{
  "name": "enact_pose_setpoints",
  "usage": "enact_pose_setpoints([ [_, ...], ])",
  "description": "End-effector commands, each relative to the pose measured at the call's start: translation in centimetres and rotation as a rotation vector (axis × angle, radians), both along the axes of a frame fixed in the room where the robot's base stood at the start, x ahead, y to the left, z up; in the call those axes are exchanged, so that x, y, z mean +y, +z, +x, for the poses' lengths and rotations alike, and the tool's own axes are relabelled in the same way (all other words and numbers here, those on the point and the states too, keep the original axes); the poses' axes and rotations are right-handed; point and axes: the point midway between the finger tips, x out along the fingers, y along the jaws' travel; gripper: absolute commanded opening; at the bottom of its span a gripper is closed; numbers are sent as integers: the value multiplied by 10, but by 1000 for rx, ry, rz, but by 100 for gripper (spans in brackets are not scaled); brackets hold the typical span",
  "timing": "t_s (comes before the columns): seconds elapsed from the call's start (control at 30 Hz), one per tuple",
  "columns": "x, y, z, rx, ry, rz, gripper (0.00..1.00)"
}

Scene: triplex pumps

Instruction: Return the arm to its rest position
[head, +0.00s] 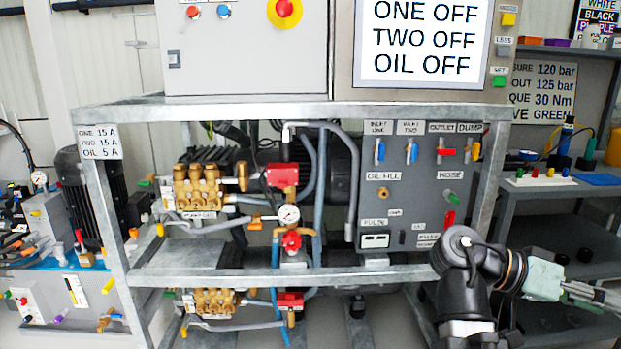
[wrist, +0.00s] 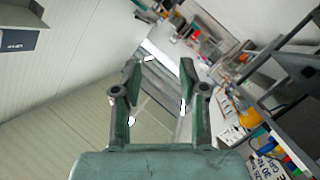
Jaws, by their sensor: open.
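My gripper (wrist: 158,72) shows in the wrist view with its two dark green fingers apart and nothing between them. In the head view my arm is folded at the lower right, in front of the pump frame's right leg. My gripper (head: 592,294) points to the right there, and its fingertips run close to the picture's right edge. It is apart from the grey shelf unit as far as I can see, but the depth between them is hard to tell.
The galvanized pump frame (head: 230,278) holds brass pumps (head: 197,187) and a grey valve panel (head: 412,205). A grey shelf unit (head: 560,190) with small parts stands at the right. A cluttered bench (wrist: 205,50) shows in the wrist view beside a pale wall (wrist: 60,90).

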Motion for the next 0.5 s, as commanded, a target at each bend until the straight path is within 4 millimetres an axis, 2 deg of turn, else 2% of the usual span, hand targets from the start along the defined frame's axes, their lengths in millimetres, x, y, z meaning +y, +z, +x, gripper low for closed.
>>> enact_pose_setpoints([
  [0.03,-4,13,-17,-27,-41,-16,42],
  [0.1,-9,28,-38,-59,-88,-38,42],
  [0.2,-14,44,-60,-96,-133,-62,42],
  [0.5,-23,68,-99,-168,-200,-84,42],
])
